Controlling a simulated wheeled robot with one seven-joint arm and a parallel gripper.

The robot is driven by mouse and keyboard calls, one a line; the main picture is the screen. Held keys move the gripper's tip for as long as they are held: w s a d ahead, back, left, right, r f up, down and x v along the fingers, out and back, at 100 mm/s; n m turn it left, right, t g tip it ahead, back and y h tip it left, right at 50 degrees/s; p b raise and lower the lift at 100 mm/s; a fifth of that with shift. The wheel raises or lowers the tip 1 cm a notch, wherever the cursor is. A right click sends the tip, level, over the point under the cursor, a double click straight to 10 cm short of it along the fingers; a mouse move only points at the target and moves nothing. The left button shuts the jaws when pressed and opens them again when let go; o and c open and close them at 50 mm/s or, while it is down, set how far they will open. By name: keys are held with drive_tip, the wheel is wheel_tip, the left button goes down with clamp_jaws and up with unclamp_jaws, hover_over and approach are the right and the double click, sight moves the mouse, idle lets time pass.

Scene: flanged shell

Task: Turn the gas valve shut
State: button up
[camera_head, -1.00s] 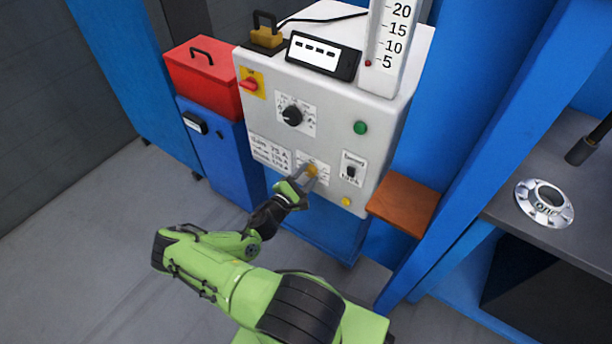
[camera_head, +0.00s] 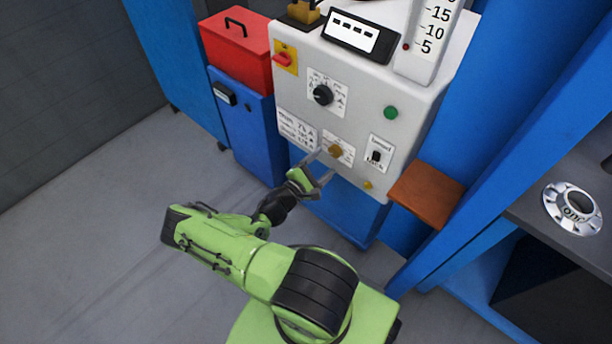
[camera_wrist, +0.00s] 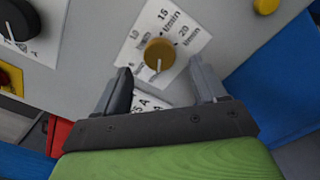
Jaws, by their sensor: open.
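The brass-yellow valve knob (camera_head: 335,150) sits on a white scale label low on the grey panel. In the wrist view the knob (camera_wrist: 160,54) has a white pointer line toward the bottom of the picture, and its label reads 10, 15, 20 l/min. My gripper (camera_head: 322,168) is just below and in front of the knob, its fingers spread. In the wrist view my gripper (camera_wrist: 160,72) is open and empty, one finger on each side below the knob, apart from it.
The panel (camera_head: 365,105) also carries a black rotary dial (camera_head: 323,95), a red switch (camera_head: 284,59), a green button (camera_head: 390,113), a black toggle (camera_head: 376,156) and a small yellow button (camera_head: 368,185). A brown shelf (camera_head: 427,194) juts out at its right. The floor at left is clear.

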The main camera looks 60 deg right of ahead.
drive_tip(key=w+a+p, duration=0.1)
drive_tip(key=a, duration=1)
drive_tip(key=shift+w+a, duration=0.25)
drive_tip(key=shift+w, duration=0.1)
